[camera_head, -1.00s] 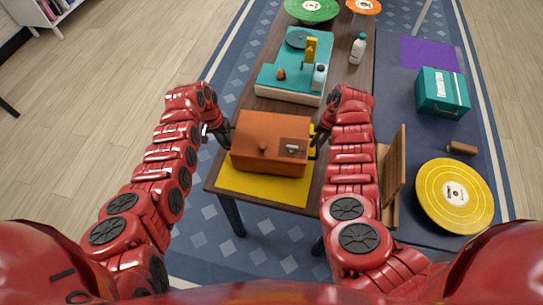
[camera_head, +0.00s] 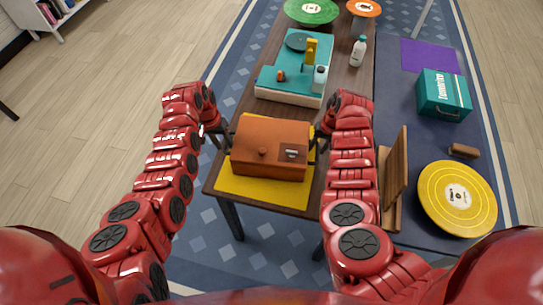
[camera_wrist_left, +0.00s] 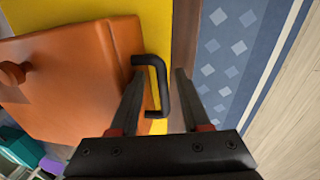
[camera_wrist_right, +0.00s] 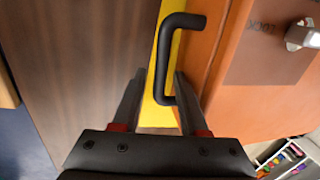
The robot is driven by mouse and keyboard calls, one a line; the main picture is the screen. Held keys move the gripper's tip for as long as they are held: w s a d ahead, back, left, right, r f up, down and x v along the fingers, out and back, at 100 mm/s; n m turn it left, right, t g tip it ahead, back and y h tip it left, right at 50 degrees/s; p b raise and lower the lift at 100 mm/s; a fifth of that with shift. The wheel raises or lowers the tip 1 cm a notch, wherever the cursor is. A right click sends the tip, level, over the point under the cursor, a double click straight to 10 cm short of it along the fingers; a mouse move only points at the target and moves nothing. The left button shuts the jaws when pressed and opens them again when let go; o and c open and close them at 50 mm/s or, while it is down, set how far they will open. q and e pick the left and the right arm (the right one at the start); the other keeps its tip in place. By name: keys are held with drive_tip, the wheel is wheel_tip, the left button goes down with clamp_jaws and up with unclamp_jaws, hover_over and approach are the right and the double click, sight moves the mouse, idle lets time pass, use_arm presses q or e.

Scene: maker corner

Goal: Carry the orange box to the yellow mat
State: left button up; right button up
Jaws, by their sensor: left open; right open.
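The orange box (camera_head: 268,148) sits on the yellow mat (camera_head: 262,192) at the near end of the table. In the head view, the left gripper (camera_head: 225,136) and right gripper (camera_head: 318,140) are partly hidden by my arms.
A teal-topped turntable unit (camera_head: 292,85) stands on the table behind the box. A white bottle (camera_head: 358,52) is to its right. A wooden stand (camera_head: 396,180), a yellow disc (camera_head: 457,198) and a teal case (camera_head: 443,95) are further right.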

drive_tip(key=shift+r, duration=0.1)
use_arm(q)
drive_tip(key=r, duration=0.2)
drive_tip(key=a+r, duration=0.1)
drive_tip(key=r, duration=0.2)
drive_tip(key=shift+w+a+r, duration=0.1)
drive_tip(key=shift+a+r, duration=0.05)
drive_tip(key=shift+r, duration=0.2)
use_arm(e)
wheel_tip(320, 180, up, 12)
drive_tip(key=d, duration=0.2)
drive_tip(key=shift+f, duration=0.2)
drive_tip(key=shift+s, duration=0.1)
